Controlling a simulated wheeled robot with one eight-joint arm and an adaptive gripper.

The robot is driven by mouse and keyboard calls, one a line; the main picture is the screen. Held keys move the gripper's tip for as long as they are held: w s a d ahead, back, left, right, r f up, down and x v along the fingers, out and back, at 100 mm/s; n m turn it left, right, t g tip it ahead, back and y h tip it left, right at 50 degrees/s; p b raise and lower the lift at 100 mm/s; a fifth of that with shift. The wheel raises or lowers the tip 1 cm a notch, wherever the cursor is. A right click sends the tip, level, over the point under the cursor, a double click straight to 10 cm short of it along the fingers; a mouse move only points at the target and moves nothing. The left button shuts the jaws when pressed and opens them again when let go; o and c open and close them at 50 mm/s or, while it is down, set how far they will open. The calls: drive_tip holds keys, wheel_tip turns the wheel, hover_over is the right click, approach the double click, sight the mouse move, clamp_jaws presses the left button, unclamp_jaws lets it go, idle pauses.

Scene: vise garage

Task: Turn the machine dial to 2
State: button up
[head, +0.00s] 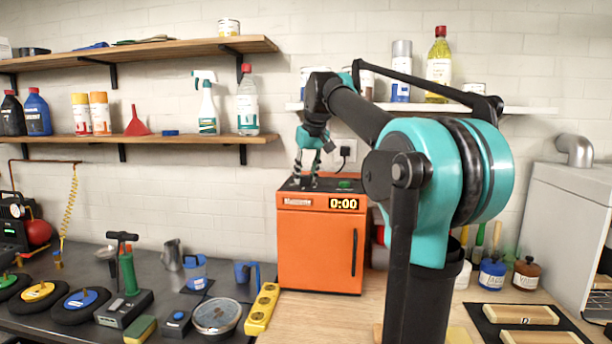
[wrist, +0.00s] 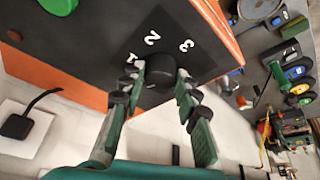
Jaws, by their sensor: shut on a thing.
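The orange machine (head: 320,243) stands against the wall on the worktop, with a dark top panel and a display reading 0:00. Its black dial (wrist: 160,68) is on the dark panel, with white numbers 1, 2 and 3 around it in the wrist view. My gripper (wrist: 158,83) has one finger on each side of the dial and is shut on it. In the head view my gripper (head: 305,178) reaches down to the top of the machine from above. The dial's pointer mark does not show clearly, so I cannot tell its setting.
A green button (wrist: 58,5) sits on the same panel, also visible in the head view (head: 345,184). A wall socket with a black plug (head: 345,152) is behind the machine. A yellow power strip (head: 262,309) lies left of it. Shelves (head: 190,138) hold bottles and cans.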

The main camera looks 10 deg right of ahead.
drive_tip(key=m+h, duration=0.1)
drive_tip(key=m, duration=0.1)
drive_tip(key=m+h, duration=0.1)
drive_tip(key=m, duration=0.2)
drive_tip(key=shift+a+m, duration=0.2)
drive_tip(key=shift+m, duration=0.1)
drive_tip(key=m+h, duration=0.1)
drive_tip(key=m, duration=0.1)
drive_tip(key=m+h, duration=0.1)
drive_tip(key=m, duration=0.2)
drive_tip(key=shift+w+a+g, duration=0.1)
drive_tip(key=shift+g, duration=0.3)
drive_tip(key=m+g, duration=0.1)
drive_tip(key=m, duration=0.2)
drive_tip(key=m+h, duration=0.1)
drive_tip(key=m, duration=0.1)
drive_tip(key=shift+w+a+m+g, duration=0.1)
drive_tip(key=shift+m+g, duration=0.3)
drive_tip(key=shift+w+m+g, duration=0.1)
drive_tip(key=shift+m+g, duration=0.8)
drive_tip(key=shift+m, duration=1.4)
drive_tip(key=shift+h, duration=0.3)
drive_tip(key=o, duration=1.2)
drive_tip(key=shift+c, duration=0.2)
